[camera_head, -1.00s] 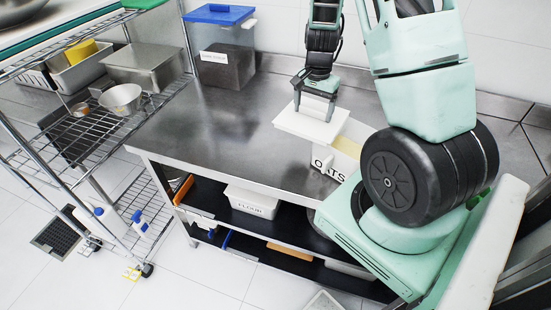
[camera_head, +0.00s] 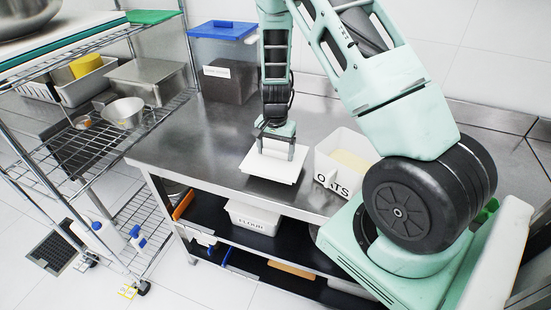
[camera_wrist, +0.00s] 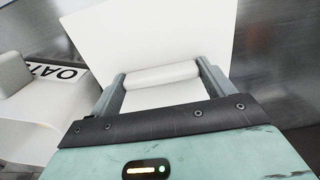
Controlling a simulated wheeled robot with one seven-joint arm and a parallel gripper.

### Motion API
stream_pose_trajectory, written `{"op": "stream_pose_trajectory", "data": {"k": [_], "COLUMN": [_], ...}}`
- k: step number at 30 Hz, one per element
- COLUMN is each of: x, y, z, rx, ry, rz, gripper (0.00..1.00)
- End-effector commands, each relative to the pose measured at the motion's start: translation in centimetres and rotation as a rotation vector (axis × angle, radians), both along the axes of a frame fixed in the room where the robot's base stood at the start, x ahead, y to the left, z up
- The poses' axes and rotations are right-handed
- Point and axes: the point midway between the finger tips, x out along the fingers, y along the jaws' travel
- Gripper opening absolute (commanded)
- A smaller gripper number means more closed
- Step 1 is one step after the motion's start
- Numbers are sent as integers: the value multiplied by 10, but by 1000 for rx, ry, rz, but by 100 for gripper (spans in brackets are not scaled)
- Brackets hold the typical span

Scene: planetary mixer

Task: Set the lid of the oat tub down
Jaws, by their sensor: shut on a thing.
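The lid of the oat tub (camera_head: 277,166) is a flat white square with a bar handle on top. It is at the front part of the steel table, left of the tub. My gripper (camera_head: 275,152) is above it, shut on its handle, which lies between the fingers in the wrist view (camera_wrist: 161,76). I cannot tell whether the lid touches the table. The white oat tub (camera_head: 327,166), marked OATS, stands open to the right with pale contents showing. Its lettered wall is at the left in the wrist view (camera_wrist: 60,73).
The steel table (camera_head: 205,140) is clear to the left of the lid. A clear bin with a blue lid (camera_head: 222,65) stands at the back left. A wire rack (camera_head: 110,140) is at the left. A tub marked FLOUR (camera_head: 252,217) is on the shelf below.

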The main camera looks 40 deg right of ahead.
Motion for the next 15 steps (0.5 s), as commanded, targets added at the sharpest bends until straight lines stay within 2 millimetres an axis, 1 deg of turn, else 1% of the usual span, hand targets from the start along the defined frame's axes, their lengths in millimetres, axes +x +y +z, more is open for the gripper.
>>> {"op": "stream_pose_trajectory", "data": {"k": [6,9,15], "x": [-1,-1,0], "y": [0,0,0], "z": [-28,-37,-41], "rx": [2,1,0], "ry": [3,2,-1], "rz": [-2,-1,-1], "gripper": [54,54,54]}}
